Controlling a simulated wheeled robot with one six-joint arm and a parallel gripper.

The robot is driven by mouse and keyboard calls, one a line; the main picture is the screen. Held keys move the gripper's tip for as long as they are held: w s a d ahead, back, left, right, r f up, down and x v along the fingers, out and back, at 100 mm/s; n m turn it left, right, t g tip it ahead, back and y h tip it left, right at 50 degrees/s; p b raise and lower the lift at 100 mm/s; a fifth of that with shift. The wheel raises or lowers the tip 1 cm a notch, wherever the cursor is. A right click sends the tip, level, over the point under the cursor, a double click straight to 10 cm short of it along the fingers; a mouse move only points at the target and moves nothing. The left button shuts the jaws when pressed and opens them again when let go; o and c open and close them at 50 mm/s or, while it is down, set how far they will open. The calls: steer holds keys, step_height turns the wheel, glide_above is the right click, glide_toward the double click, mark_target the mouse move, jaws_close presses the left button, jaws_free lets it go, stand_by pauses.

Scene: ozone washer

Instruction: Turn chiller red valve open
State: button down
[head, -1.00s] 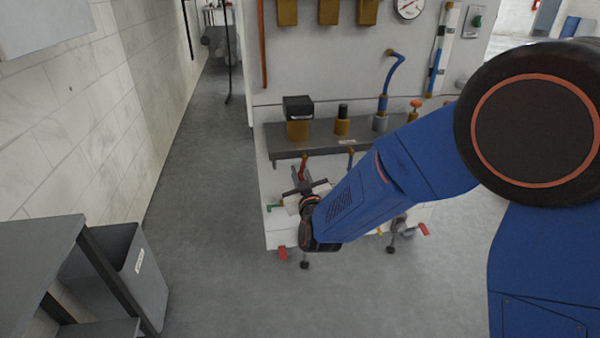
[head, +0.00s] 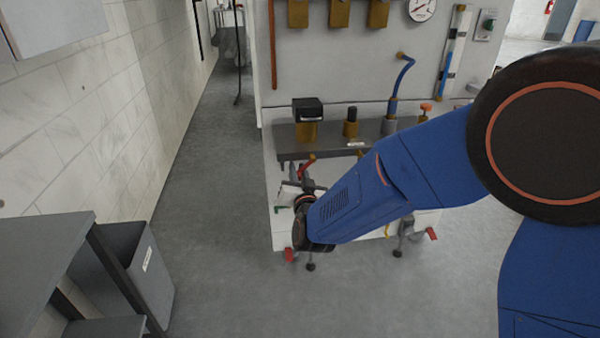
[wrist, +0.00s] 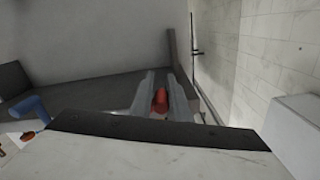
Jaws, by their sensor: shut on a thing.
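The red valve handle (head: 307,162) is at the lower left of the white chiller panel, just under the grey shelf. In the head view it leans to the right, and its lower part is hidden by my gripper. My gripper (head: 298,174) is at the handle, shut on it. In the wrist view the red handle (wrist: 161,100) sits between the two grey fingers of my gripper (wrist: 160,92). The valve body is hidden there.
The grey shelf (head: 325,141) juts out above my gripper, carrying brown fittings and a blue hose (head: 402,75). A grey bin (head: 150,280) stands left, with open floor between.

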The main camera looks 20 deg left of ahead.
steer(key=shift+a+r+m, duration=0.1)
steer(key=shift+r+m, duration=0.1)
steer(key=shift+m, duration=0.1)
steer(key=c, duration=1.7)
jaws_free()
steer(key=shift+c, duration=0.2)
steer(key=shift+s, duration=0.1)
steer(key=v, duration=1.7)
steer(key=shift+s+f, duration=0.1)
